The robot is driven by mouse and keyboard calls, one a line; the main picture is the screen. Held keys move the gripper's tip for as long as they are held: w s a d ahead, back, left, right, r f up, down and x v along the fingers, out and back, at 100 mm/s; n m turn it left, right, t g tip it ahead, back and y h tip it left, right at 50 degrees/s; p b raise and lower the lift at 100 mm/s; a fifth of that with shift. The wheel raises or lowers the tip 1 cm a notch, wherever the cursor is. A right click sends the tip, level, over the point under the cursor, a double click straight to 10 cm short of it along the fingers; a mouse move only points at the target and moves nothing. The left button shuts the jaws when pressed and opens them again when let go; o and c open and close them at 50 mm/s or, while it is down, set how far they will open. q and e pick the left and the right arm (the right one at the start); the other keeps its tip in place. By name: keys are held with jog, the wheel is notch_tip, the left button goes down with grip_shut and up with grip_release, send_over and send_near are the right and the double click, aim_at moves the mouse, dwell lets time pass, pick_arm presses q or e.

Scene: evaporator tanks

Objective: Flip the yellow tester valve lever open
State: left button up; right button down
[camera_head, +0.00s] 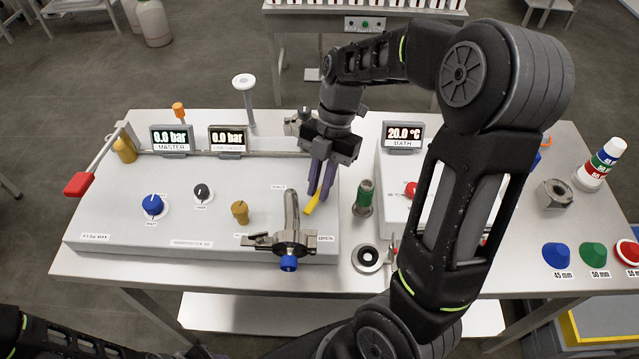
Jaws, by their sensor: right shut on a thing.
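The yellow tester valve lever (311,206) is a short bar near the right end of the grey panel (120,225). It slants down and to the left from my right gripper's fingertips. My right gripper (316,195) reaches down from above, with its purple fingers shut on the upper part of the lever. The fingers hide that part and the lever's pivot. An "OPEN" label is printed on the panel just below and to the right. My left gripper is not in view; only part of my left arm shows at the bottom left.
A chrome valve with a blue knob (288,263) and a curved metal pipe stand just left of the lever. A red-handled lever (78,184) is at the panel's left end.

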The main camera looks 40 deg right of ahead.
dwell(0.3)
jog(key=shift+f+n+b, duration=0.2)
jog(key=shift+n+b, duration=0.3)
jog(key=shift+b, duration=0.25)
jog(key=shift+r+g, duration=0.1)
jog(key=shift+g, duration=0.2)
jog(key=shift+s+r, duration=0.1)
jog(key=c, duration=1.4)
grip_release()
jog(key=shift+d, duration=0.1)
